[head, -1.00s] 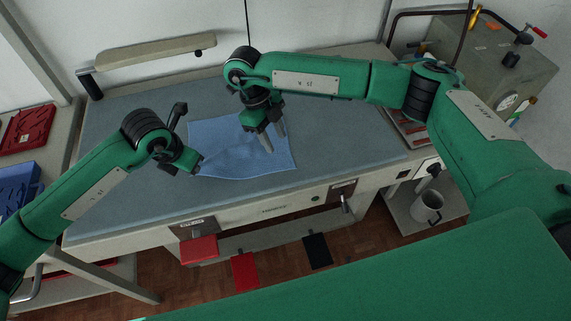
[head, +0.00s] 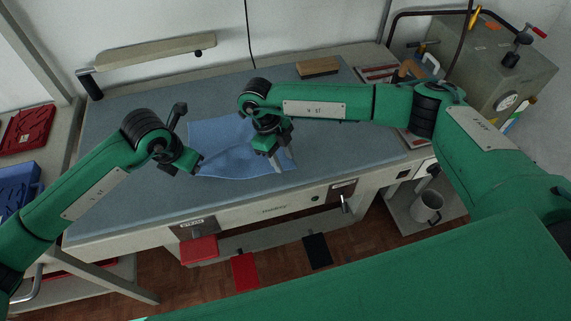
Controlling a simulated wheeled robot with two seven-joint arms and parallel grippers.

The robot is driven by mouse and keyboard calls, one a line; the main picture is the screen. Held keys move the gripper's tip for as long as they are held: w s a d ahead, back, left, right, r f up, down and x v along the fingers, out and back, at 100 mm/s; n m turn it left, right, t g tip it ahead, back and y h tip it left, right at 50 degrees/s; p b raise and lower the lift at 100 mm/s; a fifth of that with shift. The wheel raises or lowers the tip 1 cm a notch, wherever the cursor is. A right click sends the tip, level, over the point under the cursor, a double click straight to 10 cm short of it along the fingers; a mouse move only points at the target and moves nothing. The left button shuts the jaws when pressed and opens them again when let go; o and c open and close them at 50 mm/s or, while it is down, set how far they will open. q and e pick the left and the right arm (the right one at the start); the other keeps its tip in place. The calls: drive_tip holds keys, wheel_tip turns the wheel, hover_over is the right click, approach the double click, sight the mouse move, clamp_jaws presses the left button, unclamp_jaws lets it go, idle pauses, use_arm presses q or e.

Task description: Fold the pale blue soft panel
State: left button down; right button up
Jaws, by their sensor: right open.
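The pale blue soft panel (head: 225,155) lies on the grey table top in the head view, with creases across its left front part. My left gripper (head: 196,168) is at the panel's front left corner, its fingertips at the cloth edge. Whether its jaws are shut on the cloth is too small to tell. My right gripper (head: 283,161) is open, with its fingers pointing down over the panel's right part near the right edge. The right gripper and wrist hide the panel's back right part. I cannot tell whether the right fingertips touch the cloth.
The grey table top (head: 130,190) is clear around the panel. A brown block (head: 318,67) lies at the back. A long beige bar (head: 155,51) stands at the back left. Red (head: 27,130) and blue (head: 18,185) trays sit at the left. A grey machine box (head: 490,65) stands at the right.

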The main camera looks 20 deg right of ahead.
drive_tip(key=shift+s, duration=0.1)
clamp_jaws()
drive_tip(key=shift+r, duration=2.5)
